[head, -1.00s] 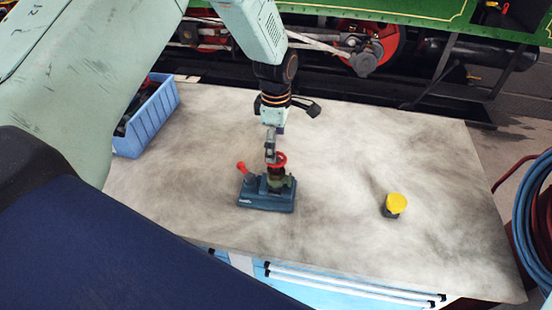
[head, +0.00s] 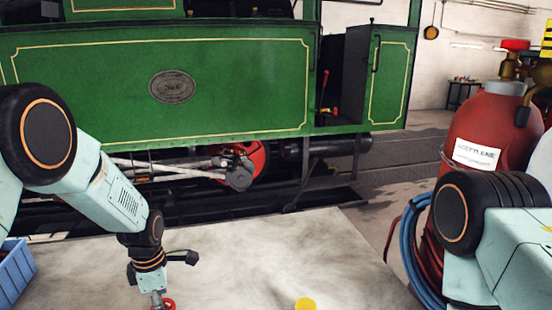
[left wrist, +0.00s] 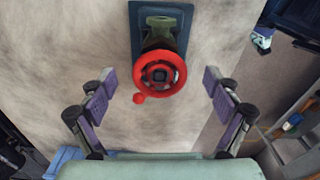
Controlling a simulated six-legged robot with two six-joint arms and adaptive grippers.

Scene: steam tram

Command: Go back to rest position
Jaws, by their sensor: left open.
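My left gripper (left wrist: 157,84) is open. In the left wrist view its two fingers stand apart on either side of a red handwheel (left wrist: 160,74), touching nothing that I can see. The handwheel sits on a dark green valve body (left wrist: 161,22) mounted on a dark blue base (left wrist: 136,24). In the head view my left arm reaches down to the bottom edge, where part of the handwheel (head: 169,303) shows; the fingers are mostly cut off. My right arm shows at the right, its gripper out of view.
The pale worktop (head: 240,250) carries a yellow-topped object (head: 305,304) and a blue bin (head: 14,271) at far left. A red acetylene cylinder (head: 485,135) and blue hoses (head: 412,245) stand at right. A green steam tram (head: 240,85) stands behind.

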